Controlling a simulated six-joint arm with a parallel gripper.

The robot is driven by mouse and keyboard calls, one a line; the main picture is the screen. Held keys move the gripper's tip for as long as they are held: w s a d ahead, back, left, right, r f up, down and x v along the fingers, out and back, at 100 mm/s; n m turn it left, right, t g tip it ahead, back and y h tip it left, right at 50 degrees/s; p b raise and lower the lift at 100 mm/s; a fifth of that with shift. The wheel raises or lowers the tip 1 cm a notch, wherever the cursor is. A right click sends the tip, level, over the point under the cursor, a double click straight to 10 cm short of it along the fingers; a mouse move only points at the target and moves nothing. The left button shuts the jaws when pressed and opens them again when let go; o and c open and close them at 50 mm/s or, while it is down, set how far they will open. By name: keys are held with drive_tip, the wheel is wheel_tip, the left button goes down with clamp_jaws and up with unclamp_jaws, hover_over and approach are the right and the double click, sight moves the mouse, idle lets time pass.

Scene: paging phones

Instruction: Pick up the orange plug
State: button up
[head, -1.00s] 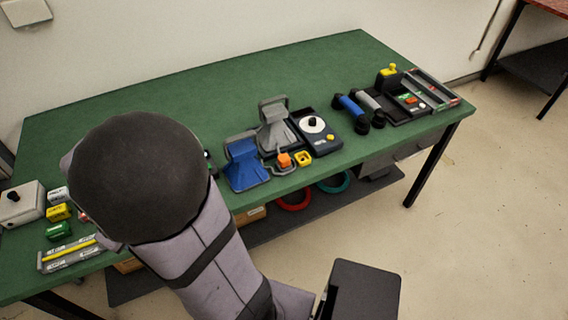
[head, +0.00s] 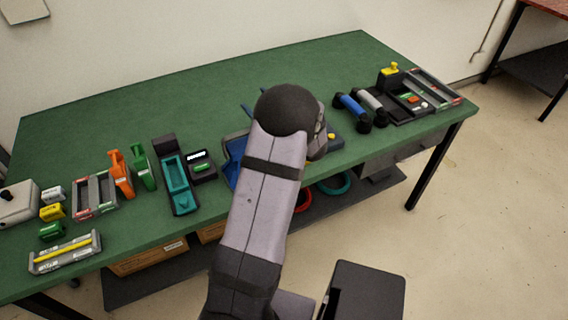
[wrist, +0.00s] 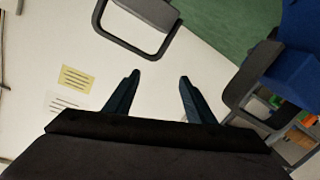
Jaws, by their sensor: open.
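The head view hides the fingers behind my arm, which reaches over the middle of the table. A tall orange piece (head: 121,174) stands beside a green one (head: 143,167) on the left half of the table; it is well away from my arm.
Part of a blue stand (head: 235,150) shows left of my arm; it also shows in the wrist view (wrist: 297,52). A grey frame (wrist: 140,25) is near the fingers in that view. A blue handset (head: 351,106) lies right of my arm. The table's back strip is clear.

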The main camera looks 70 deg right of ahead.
drive_tip(key=s+f, duration=0.1)
drive_tip(key=s, duration=0.5)
drive_tip(key=s+a+f+m+b, duration=0.2)
drive_tip(key=f, duration=0.2)
drive_tip(key=s+a+f+m+h+b, duration=0.1)
drive_tip(key=a+f+b, duration=0.1)
drive_tip(key=f, duration=0.3)
drive_tip(key=s+a+f+m+h+b, duration=0.1)
drive_tip(key=s+a+f+m, duration=0.1)
drive_tip(key=f, duration=0.3)
drive_tip(key=shift+s+f+m+g+b, duration=0.1)
drive_tip(key=shift+s+m+g+b, duration=0.2)
drive_tip(key=shift+b, duration=0.1)
drive_tip(key=shift+s+a+f+h, duration=0.15)
drive_tip(key=shift+a+f+h, duration=0.05)
drive_tip(key=shift+a+h, duration=0.1)
drive_tip(key=shift+p+x, duration=0.55)
drive_tip(key=shift+x, duration=1.05)
drive_tip(key=shift+p+x, duration=0.6)
drive_tip(key=shift+x, duration=1.6)
drive_tip(key=shift+a, duration=0.15)
drive_tip(key=shift+c, duration=0.3)
drive_tip(key=c, duration=1.1)
